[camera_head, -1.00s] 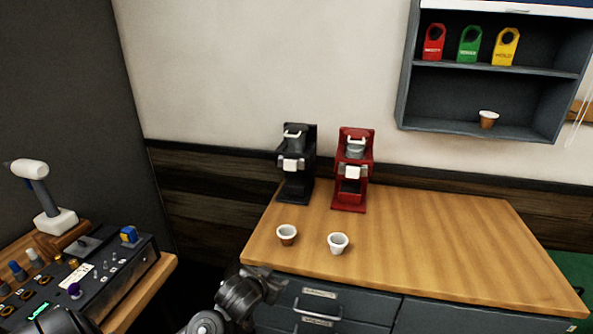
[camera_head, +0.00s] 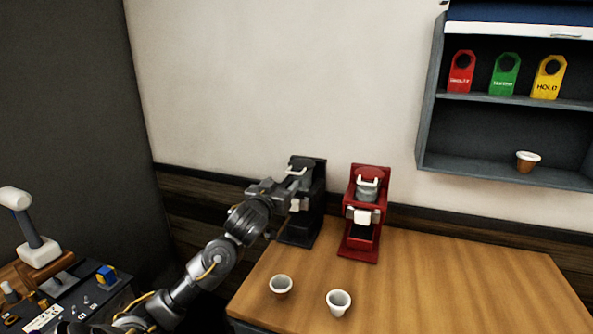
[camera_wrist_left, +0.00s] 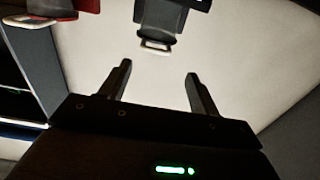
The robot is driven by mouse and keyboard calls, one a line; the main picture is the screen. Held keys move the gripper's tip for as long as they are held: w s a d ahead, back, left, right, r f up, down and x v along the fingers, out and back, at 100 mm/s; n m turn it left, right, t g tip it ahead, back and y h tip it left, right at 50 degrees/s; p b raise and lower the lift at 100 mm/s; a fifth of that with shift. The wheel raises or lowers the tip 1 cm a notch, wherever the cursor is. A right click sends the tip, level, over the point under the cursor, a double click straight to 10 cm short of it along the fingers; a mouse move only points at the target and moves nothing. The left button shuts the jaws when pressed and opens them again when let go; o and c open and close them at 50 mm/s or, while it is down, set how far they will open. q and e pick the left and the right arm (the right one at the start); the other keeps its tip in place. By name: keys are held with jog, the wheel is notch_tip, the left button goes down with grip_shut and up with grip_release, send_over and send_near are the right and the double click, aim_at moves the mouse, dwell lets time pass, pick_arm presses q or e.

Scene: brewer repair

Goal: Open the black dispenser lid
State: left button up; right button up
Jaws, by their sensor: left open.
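The black dispenser (camera_head: 315,197) stands upright at the back left of the wooden counter. Its lid has a pale handle (camera_head: 297,171) near the top; a dark part with a pale loop handle (camera_wrist_left: 156,45) shows in the left wrist view, ahead of the gap between my fingers. My left gripper (camera_head: 292,187) is in front of the dispenser's upper part and hides some of it. In the left wrist view the left gripper (camera_wrist_left: 157,82) has its fingers spread, with nothing between them. I cannot tell whether it touches the dispenser. My right gripper is not in view.
A red dispenser (camera_head: 364,217) stands just right of the black one. Two cups, one (camera_head: 281,285) and another (camera_head: 339,301), sit near the counter's front. A wall shelf (camera_head: 432,110) holds coloured tags and a cup. The counter's right side (camera_head: 470,285) is clear.

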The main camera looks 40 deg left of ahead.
aim_at(293, 173)
pick_arm(q)
jog(key=p+x, duration=0.1)
jog(key=x, duration=0.2)
jog(key=p+x, duration=0.1)
jog(key=x, duration=0.5)
jog(key=shift+w+d+p, duration=0.2)
jog(key=shift+w+p, duration=0.2)
jog(key=shift+w+a+f, duration=0.1)
jog(key=shift+w, duration=0.6)
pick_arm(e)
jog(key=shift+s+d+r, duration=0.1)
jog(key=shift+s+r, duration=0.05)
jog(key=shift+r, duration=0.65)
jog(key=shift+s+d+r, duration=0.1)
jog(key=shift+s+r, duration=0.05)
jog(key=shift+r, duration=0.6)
pick_arm(q)
jog(key=shift+c, duration=0.4)
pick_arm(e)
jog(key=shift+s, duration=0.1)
